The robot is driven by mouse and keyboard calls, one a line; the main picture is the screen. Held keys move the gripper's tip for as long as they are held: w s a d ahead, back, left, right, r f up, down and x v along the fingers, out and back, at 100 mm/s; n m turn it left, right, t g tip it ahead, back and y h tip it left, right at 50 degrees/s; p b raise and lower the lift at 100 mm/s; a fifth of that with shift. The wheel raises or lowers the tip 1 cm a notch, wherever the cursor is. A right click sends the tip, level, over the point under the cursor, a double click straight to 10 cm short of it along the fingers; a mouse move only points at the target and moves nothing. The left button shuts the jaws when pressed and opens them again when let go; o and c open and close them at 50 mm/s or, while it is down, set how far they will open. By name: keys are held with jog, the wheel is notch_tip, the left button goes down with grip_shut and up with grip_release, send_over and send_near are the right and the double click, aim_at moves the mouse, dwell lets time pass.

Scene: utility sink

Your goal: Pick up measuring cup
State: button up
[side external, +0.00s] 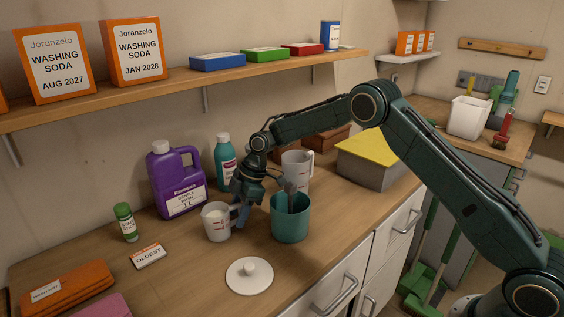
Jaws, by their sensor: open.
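A small white measuring cup (216,223) with red markings stands upright on the wooden counter, left of the teal container. A larger clear measuring jug (298,168) with a handle stands farther back, behind the teal container. My gripper (243,214) points down just right of the small cup, close to its handle side. Its jaws are open. Whether a finger touches the cup or its handle I cannot tell. The fingers partly hide the cup's right side.
A teal container (290,222) with a utensil stands close right of my gripper. A purple jug (177,182) and teal bottle (225,158) stand behind. A white lid (249,275) lies in front. A shelf (200,82) with boxes runs above. A yellow-lidded box (372,160) sits right.

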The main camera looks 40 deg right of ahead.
jog(key=shift+c, duration=0.4)
grip_shut()
jog(key=shift+r, duration=0.25)
dwell(0.4)
jog(key=shift+r, duration=4.65)
jog(key=shift+r, duration=0.1)
